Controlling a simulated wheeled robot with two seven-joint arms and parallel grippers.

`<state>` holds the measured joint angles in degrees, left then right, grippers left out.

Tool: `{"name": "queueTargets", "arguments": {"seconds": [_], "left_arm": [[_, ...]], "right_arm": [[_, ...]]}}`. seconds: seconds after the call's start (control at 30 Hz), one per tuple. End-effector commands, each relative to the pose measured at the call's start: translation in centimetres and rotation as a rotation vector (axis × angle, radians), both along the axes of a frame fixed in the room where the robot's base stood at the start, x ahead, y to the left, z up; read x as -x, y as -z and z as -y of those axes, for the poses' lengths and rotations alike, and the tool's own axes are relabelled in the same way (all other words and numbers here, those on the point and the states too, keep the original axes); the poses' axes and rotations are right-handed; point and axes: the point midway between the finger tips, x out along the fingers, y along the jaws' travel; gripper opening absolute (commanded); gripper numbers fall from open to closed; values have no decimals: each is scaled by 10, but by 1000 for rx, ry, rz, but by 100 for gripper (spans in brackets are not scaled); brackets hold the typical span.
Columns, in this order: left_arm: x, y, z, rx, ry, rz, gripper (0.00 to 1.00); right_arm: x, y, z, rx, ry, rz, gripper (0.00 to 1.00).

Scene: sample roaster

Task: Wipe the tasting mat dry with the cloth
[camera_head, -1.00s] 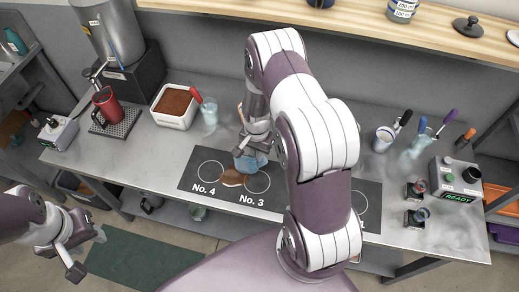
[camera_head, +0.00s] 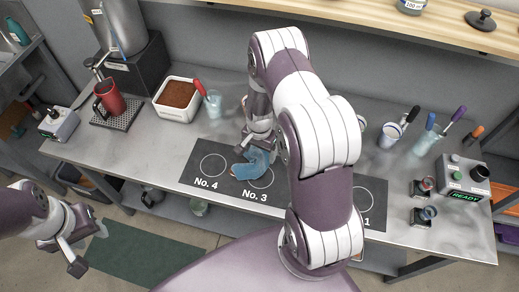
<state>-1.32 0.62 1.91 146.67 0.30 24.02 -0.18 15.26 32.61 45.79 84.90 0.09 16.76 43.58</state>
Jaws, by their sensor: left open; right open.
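The dark tasting mat (camera_head: 205,183) lies along the front of the metal counter, with white circles and labels such as No. 4 and No. 3. A blue cloth (camera_head: 254,164) lies crumpled on the mat over the back of the No. 3 circle and toward No. 4. My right gripper (camera_head: 259,146) is directly above the cloth, at its back edge; its fingers are partly hidden and I cannot tell whether they touch it. No brown liquid shows on the uncovered mat. My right arm hides the mat's middle. My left gripper (camera_head: 88,248) is open and empty, off the counter's front left.
A white tub of brown grounds (camera_head: 177,98), a glass with a red-handled spoon (camera_head: 213,103) and a red jug (camera_head: 109,97) stand behind and left. Cups with spoons (camera_head: 390,134), small jars (camera_head: 421,187) and a control box (camera_head: 463,179) stand right.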

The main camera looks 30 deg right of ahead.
Motion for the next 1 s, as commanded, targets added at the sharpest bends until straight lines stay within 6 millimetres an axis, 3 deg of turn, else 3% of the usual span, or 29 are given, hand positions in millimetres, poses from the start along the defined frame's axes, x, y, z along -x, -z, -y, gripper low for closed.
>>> {"name": "queueTargets", "arguments": {"seconds": [0.63, 0.93, 1.0], "left_arm": [[0, 27, 0, 0, 0, 0, 43], [0, 28, 0, 0, 0, 0, 43], [0, 28, 0, 0, 0, 0, 43]], "right_arm": [[0, 35, 0, 0, 0, 0, 85], [0, 36, 0, 0, 0, 0, 85], [0, 36, 0, 0, 0, 0, 74]]}}
